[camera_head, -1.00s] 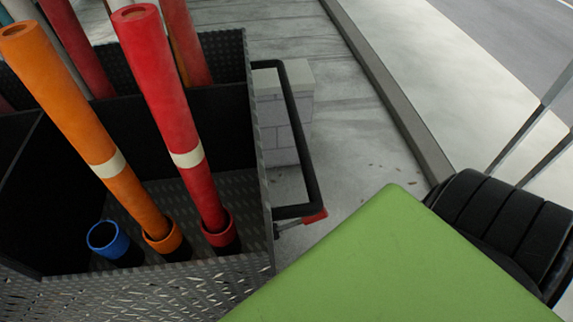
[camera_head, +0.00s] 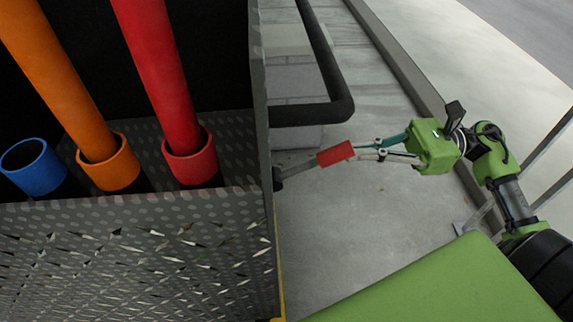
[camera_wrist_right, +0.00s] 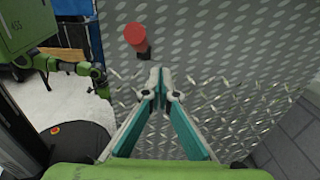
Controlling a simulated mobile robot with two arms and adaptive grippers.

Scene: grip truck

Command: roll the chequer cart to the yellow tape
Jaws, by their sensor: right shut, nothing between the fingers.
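The chequer cart, a dark box of patterned metal plate (camera_head: 130,265), fills the left of the head view; its plate also shows in the wrist view (camera_wrist_right: 225,65). A black bar handle (camera_head: 335,112) and a lever with a red grip (camera_head: 336,153) stick out from its right side. My right gripper (camera_head: 362,150) is shut and empty, its tips close to the red grip. In the wrist view the red grip (camera_wrist_right: 136,38) lies beyond and left of the fingertips (camera_wrist_right: 158,78). I cannot tell whether they touch. A thin yellow strip (camera_head: 280,290) shows beside the cart's lower edge. My left gripper is not seen.
Orange (camera_head: 60,75) and red (camera_head: 160,70) tubes stand in the cart in coloured collars, beside an empty blue collar (camera_head: 35,167). Grey pavement (camera_head: 350,215) is clear right of the cart. A kerb (camera_head: 400,65) and rails (camera_head: 550,140) lie further right.

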